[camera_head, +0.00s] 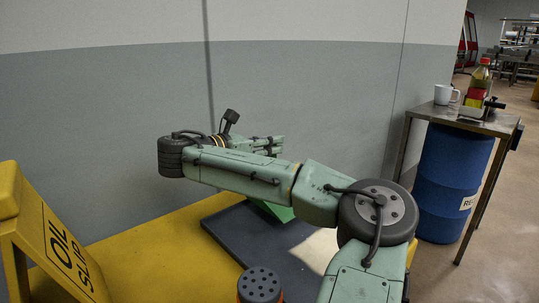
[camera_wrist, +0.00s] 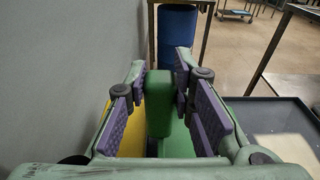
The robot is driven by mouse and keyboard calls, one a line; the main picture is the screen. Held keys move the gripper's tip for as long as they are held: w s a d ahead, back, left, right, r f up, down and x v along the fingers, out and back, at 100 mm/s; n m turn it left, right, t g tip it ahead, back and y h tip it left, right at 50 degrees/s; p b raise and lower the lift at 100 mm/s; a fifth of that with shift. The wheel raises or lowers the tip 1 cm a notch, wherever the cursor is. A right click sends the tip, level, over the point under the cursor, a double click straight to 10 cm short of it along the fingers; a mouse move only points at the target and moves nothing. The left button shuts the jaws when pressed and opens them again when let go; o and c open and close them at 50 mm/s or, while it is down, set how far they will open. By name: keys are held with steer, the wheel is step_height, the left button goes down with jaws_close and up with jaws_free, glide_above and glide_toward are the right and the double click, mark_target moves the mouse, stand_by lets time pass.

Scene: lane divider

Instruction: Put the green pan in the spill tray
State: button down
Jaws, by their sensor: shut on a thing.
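The green pan (camera_head: 275,211) shows only as a small green piece below my arm in the head view, in front of part of the dark tray. The rest is hidden by the arm. In the wrist view my gripper (camera_wrist: 160,90) has its purple pads on either side of an upright green part of the pan (camera_wrist: 158,98), shut on it. My gripper (camera_head: 268,146) is partly hidden behind the arm in the head view. The dark spill tray (camera_head: 226,220) lies on the yellow surface; it also shows at right in the wrist view (camera_wrist: 262,112). I cannot tell whether the pan touches the tray.
A yellow stand marked "OIL SLIP" (camera_head: 60,250) is at the left. A grey wall (camera_head: 110,130) rises behind the yellow surface (camera_head: 150,255). A black-topped orange object (camera_head: 260,285) stands at the front. A metal table (camera_head: 480,122) with a mug (camera_head: 443,95) and a blue drum (camera_head: 450,180) are at right.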

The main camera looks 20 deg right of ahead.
steer(key=shift+f, duration=1.6)
steer(key=shift+f, duration=0.15)
steer(key=c, duration=1.4)
jaws_free()
